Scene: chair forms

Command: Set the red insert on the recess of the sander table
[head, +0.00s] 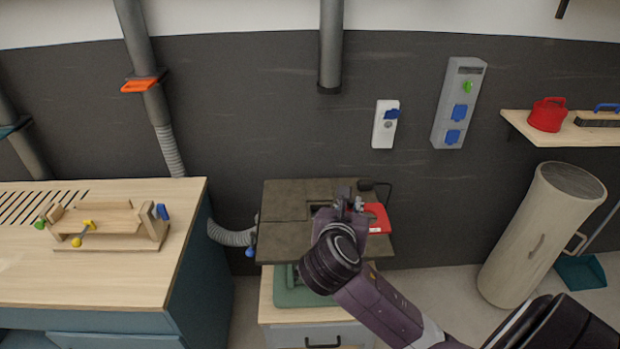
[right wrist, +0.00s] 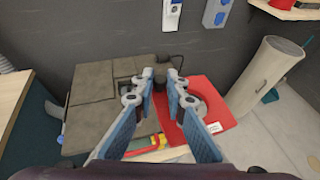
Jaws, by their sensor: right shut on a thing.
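The sander table (head: 285,200) is a dark grey-brown slab in the middle of the head view; it also shows in the right wrist view (right wrist: 95,90). The red insert (head: 378,218) is a flat red plate with a small white label, at the slab's right side. In the right wrist view the insert (right wrist: 218,100) extends to the right of my right gripper (right wrist: 164,78). The right gripper (head: 346,200) is shut on the insert, over the table's right part. My left gripper is not in view.
A wooden workbench (head: 90,275) with a clamped wooden jig (head: 110,222) stands at the left. A grey hose (head: 230,235) meets the table's left side. A tall beige cylinder (head: 535,235) stands at the right, below a shelf (head: 570,130). Floor shows between table and cylinder.

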